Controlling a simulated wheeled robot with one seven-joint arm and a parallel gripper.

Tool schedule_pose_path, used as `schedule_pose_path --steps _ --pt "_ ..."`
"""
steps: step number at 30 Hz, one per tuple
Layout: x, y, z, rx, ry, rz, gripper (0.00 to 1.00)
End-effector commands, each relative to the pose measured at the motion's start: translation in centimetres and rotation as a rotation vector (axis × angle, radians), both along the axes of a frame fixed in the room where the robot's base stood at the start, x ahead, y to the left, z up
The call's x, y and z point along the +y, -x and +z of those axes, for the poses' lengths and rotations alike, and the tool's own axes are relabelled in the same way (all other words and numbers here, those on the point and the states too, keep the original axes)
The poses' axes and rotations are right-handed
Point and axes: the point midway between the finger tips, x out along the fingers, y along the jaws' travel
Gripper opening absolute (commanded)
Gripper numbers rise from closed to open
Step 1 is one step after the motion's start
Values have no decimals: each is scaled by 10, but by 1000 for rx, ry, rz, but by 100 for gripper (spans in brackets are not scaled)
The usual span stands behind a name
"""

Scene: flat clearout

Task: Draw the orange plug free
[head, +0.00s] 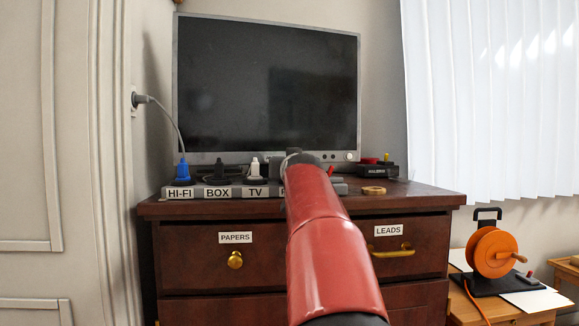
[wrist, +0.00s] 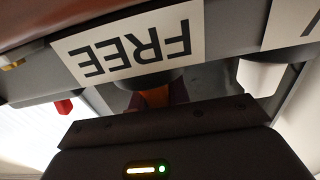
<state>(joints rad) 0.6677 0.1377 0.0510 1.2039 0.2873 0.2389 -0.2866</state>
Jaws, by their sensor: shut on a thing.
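The orange plug (wrist: 155,97) shows only as a small patch in the wrist view, between the dark jaws of my gripper (wrist: 158,106). The jaws are shut on it. It is by the socket place labelled FREE (wrist: 137,45) on the grey power strip (wrist: 42,75). I cannot tell whether its pins are in the strip. In the head view my red arm hides the plug and the right part of the strip (head: 228,193); the tip of my gripper (head: 300,157) shows above the arm.
A blue plug (head: 182,171), a black plug (head: 219,170) and a white plug (head: 254,168) stand at HI-FI, BOX and TV. A screen (head: 265,90) stands behind. A tape ring (head: 374,190) and a black device (head: 377,170) are right. An orange reel (head: 493,253) stands lower right.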

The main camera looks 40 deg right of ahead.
Motion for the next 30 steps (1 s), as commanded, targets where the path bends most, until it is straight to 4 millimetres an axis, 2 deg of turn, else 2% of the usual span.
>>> schedule_pose_path --steps 8,24,30 --pt "0 0 2 0 0 0 0" --pt "0 0 23 0 0 0 0" --pt "0 0 24 0 0 0 0"
